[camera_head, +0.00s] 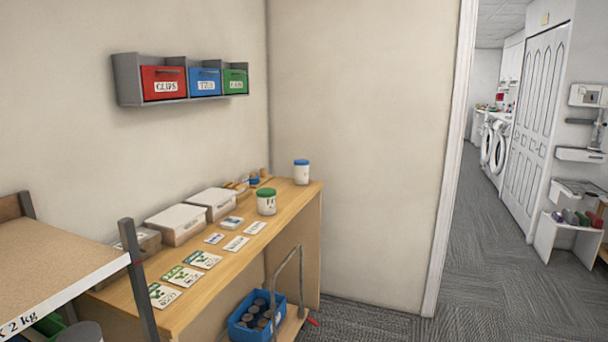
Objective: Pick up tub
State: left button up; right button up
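Two tubs stand upright on the wooden bench. The tub with a green lid (266,203) is white with dark marks on its side and stands near the bench's front edge. The tub with a blue lid (301,173) is plain white and stands at the bench's far right end. The frames do not show which tub the task names. Neither of my grippers shows in the head view.
The wooden bench (222,262) also holds pale lidded boxes (176,222) and several cards (203,259). A shelf (50,262) with a dark post blocks the near left. A blue crate (240,325) sits below. Grey carpet (480,225) is open through the doorway at right.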

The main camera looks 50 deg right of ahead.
aim_at(301, 166)
jog(key=z, duration=1.5)
